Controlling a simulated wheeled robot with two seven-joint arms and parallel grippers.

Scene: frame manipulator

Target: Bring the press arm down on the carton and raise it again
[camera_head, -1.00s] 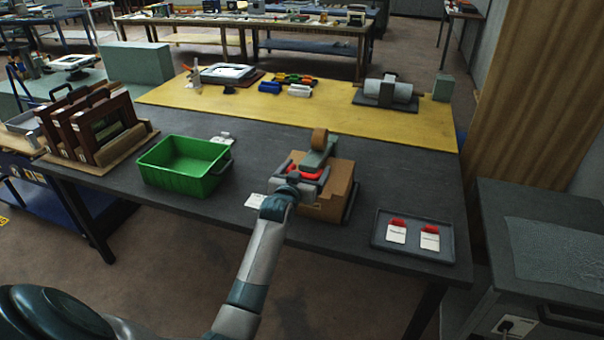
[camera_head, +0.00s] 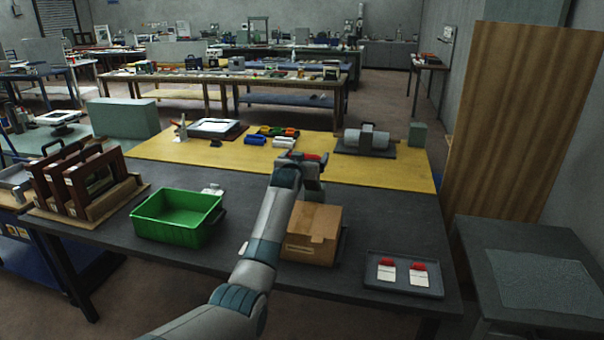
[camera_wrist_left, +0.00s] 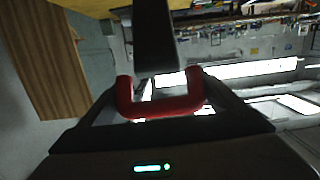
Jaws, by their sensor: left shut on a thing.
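The brown carton (camera_head: 325,222) stands closed on the dark grey table, with its top clear of the gripper. My left gripper (camera_head: 300,162) is raised above and behind the carton's top and is shut on the red handle (camera_head: 316,157) of the press arm. In the left wrist view the U-shaped red handle (camera_wrist_left: 160,108) lies between the fingers, with a dark bar of the press arm (camera_wrist_left: 155,40) running up from it. My arm hides much of the press and the carton's left side. My right gripper is not in view.
A green bin (camera_head: 178,232) stands left of the carton. A grey tray (camera_head: 403,286) with two red-and-white tags lies to its right. Brown frames (camera_head: 78,180) stand at the far left. A yellow mat (camera_head: 400,170) with tools covers the table's back.

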